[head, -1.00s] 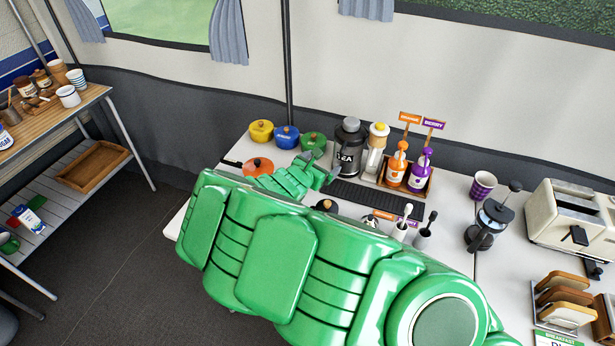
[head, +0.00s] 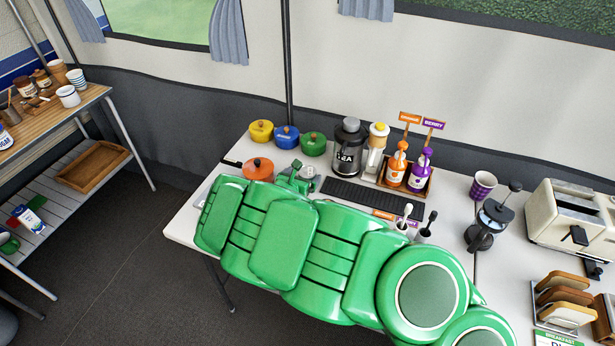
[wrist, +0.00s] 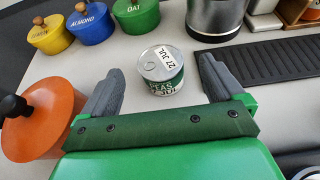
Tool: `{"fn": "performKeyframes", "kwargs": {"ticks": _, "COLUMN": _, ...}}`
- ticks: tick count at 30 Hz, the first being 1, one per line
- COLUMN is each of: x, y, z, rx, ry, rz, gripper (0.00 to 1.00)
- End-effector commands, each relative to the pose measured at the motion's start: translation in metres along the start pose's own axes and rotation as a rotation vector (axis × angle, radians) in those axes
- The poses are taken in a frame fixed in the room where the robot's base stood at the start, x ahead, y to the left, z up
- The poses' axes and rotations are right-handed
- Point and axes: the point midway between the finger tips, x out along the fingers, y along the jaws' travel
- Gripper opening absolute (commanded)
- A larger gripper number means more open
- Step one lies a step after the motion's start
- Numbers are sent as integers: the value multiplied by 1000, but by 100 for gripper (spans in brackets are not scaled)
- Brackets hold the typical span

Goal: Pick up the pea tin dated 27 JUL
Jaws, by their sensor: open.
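The pea tin (wrist: 163,72) stands upright on the white table in the wrist view. Its silver lid has a ring pull and a white label reading 27 JUL; its side has a green and white label reading PEAS. My gripper (wrist: 162,68) is open, with one grey finger to the left of the tin and the other to its right. The tin lies between the fingertips, with gaps at both sides. In the head view my gripper (head: 297,180) is low over the table behind my green arm, and the tin is hard to make out there.
An orange pot (wrist: 42,118) with a dark knob stands close to the left finger. Yellow (wrist: 50,36), blue (wrist: 90,24) and green (wrist: 136,16) pots stand behind. A dark canister (wrist: 215,16) is at the back. A black ribbed mat (wrist: 270,60) lies right.

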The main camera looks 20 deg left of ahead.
Motion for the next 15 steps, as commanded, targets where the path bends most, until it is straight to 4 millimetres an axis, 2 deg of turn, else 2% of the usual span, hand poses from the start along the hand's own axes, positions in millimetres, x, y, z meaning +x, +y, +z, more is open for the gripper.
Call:
{"fn": "performKeyframes", "kwargs": {"ticks": 9, "x": 30, "y": 1, "z": -1, "rx": 4, "ry": 0, "rz": 1, "gripper": 95}}
{"fn": "performKeyframes", "kwargs": {"ticks": 15, "x": 35, "y": 0, "z": 0, "rx": 3, "ry": -1, "rz": 0, "gripper": 95}}
